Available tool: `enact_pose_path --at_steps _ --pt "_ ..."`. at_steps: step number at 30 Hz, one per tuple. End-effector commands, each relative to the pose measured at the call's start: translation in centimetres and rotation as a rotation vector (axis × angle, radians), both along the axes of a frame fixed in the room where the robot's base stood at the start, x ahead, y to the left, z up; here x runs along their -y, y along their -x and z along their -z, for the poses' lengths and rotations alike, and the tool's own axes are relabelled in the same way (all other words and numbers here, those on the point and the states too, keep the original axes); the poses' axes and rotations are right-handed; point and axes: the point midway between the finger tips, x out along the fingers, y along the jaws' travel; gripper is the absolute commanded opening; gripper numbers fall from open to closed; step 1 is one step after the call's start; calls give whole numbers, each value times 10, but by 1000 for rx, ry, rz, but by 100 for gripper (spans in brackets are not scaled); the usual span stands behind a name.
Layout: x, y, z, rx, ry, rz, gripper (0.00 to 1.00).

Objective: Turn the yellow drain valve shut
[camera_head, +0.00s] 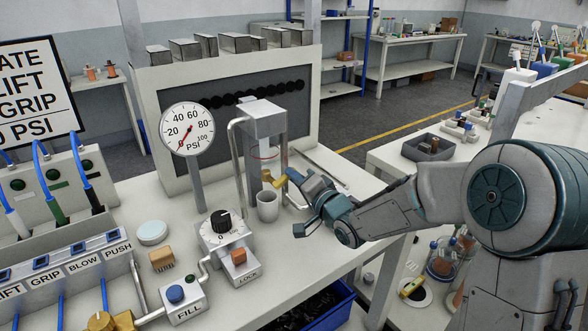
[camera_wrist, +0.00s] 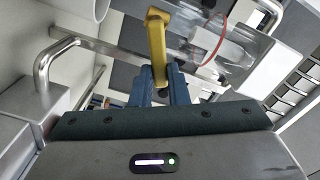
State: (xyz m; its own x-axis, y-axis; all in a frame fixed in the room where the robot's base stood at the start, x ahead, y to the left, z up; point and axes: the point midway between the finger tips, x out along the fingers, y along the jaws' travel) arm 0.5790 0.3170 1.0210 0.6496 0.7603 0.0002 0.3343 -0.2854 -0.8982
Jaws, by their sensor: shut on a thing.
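The yellow drain valve (camera_head: 274,180) is a small lever low on the front of the metal sight-glass column (camera_head: 264,125). My gripper (camera_head: 288,178) reaches in from the right and is shut on the lever. In the wrist view the yellow lever (camera_wrist: 157,45) stands upright, with its lower end between my blue fingers (camera_wrist: 158,88). A light grey cup (camera_head: 267,206) stands on the bench just below the valve. The fingertips are small in the head view, and the lever partly hides the valve body.
A PSI gauge (camera_head: 187,129) stands left of the column, its needle low. The dial box (camera_head: 222,226), orange LOCK button (camera_head: 239,257) and blue FILL button (camera_head: 175,295) sit in front. A blue bin (camera_head: 322,312) is below the bench edge.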

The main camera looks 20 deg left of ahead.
Motion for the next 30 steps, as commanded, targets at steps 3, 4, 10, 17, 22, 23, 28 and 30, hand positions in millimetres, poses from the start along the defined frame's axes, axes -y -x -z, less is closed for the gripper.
enact_pose_path --at_steps 3,4,10,17,22,23,28,30 --pt "2 -1 3 -86 -69 0 0" --pt "2 -1 4 -105 -85 -1 0" --pt "3 -3 12 -220 -182 0 0" --pt "3 -3 17 -309 -260 -1 0" --pt "3 -2 20 -345 -291 -2 0" --pt "3 -2 20 -349 -294 -2 0" --pt "2 -2 21 -360 -304 -2 0" --pt "2 -2 21 -362 -305 -2 0"
